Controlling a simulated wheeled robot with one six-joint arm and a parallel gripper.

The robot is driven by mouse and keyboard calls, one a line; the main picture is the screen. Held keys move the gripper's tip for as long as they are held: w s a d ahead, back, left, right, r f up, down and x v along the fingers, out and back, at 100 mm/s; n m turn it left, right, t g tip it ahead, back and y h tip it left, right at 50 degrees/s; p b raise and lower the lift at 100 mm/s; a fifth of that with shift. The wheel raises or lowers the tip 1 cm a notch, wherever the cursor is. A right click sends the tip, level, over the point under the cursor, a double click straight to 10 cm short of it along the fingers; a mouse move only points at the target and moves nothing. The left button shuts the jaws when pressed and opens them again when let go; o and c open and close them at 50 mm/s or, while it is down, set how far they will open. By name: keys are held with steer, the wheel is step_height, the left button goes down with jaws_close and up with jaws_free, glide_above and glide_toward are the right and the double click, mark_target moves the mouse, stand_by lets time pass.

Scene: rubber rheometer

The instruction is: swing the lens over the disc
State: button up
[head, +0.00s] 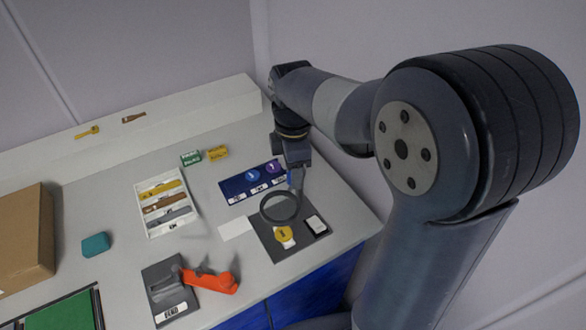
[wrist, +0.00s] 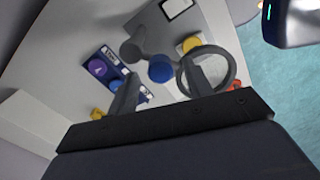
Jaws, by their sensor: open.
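The magnifying lens, a dark round ring (head: 281,207), stands over the back of a dark grey base plate (head: 262,238). The yellow disc (head: 284,234) lies on a white patch in front of the ring, and the ring does not cover it. In the wrist view the ring (wrist: 233,68) is at the right, the disc (wrist: 191,44) just above it, and a blue knob (wrist: 161,68) left of it. My gripper (wrist: 161,72) is open, its fingers on either side of the knob in this view; contact cannot be told. In the head view the fingertips are hard to make out.
A blue card (head: 240,187) with round tokens lies behind the plate. A white tray (head: 153,229) of coloured pieces, an orange tool (head: 212,281), a teal block (head: 95,244) and a cardboard box (head: 25,240) are to the left. A small white-topped block (head: 316,224) sits right of the disc.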

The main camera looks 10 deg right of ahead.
step_height(320, 180, up, 10)
stand_by(0.3)
steer(key=shift+f, duration=0.1)
step_height(320, 180, down, 11)
steer(key=shift+r, duration=0.1)
stand_by(0.6)
steer(key=shift+r, duration=0.15)
